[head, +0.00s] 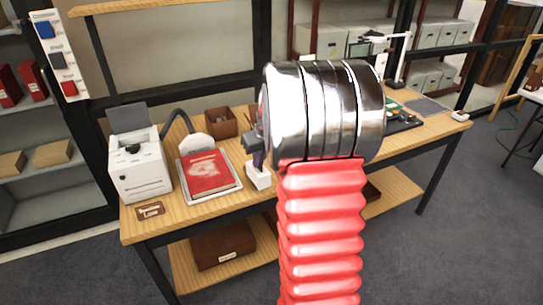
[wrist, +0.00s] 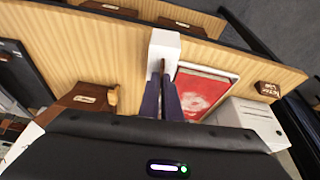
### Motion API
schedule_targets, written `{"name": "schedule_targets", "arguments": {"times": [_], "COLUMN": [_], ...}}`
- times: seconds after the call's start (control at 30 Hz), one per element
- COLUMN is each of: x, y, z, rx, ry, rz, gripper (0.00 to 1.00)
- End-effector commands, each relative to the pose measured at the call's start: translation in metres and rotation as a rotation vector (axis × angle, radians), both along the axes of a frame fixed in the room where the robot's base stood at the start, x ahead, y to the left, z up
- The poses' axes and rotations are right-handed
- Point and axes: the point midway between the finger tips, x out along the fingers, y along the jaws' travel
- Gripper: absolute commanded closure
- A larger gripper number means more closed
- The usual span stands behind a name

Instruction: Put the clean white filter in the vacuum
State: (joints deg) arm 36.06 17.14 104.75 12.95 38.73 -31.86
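The vacuum looks to be the white boxy unit (head: 140,170) at the left of the wooden table, with a raised dark flap and a dark hose to a pale nozzle (head: 196,142). It also shows in the wrist view (wrist: 250,120), at lower right. A small white block (head: 259,177) stands on the table below my gripper (head: 256,158); I cannot tell whether it is the clean filter. In the wrist view my dark purple fingers (wrist: 162,75) are close together at the near end of this block (wrist: 164,45). A thin brown strip shows between their tips; contact is unclear.
A red book (head: 208,172) lies in a pale tray (head: 237,185) between vacuum and block. A brown box (head: 221,122) stands behind. A small brown sign (head: 150,210) lies near the front edge. A dark mat (head: 425,106) is at right. My arm hides the table's middle.

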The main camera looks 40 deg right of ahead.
Motion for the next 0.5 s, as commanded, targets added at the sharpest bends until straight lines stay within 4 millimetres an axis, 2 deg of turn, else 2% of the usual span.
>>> {"name": "schedule_targets", "arguments": {"times": [0.27,0.37,0.5], "x": [0.022,0.030,0.041], "y": [0.059,0.087,0.136], "z": [-0.013,-0.018,-0.028], "rx": [-0.002,-0.003,-0.004], "ry": [0.008,0.008,0.009], "rz": [0.039,0.057,0.089], "gripper": [1.00,1.00,1.00]}}
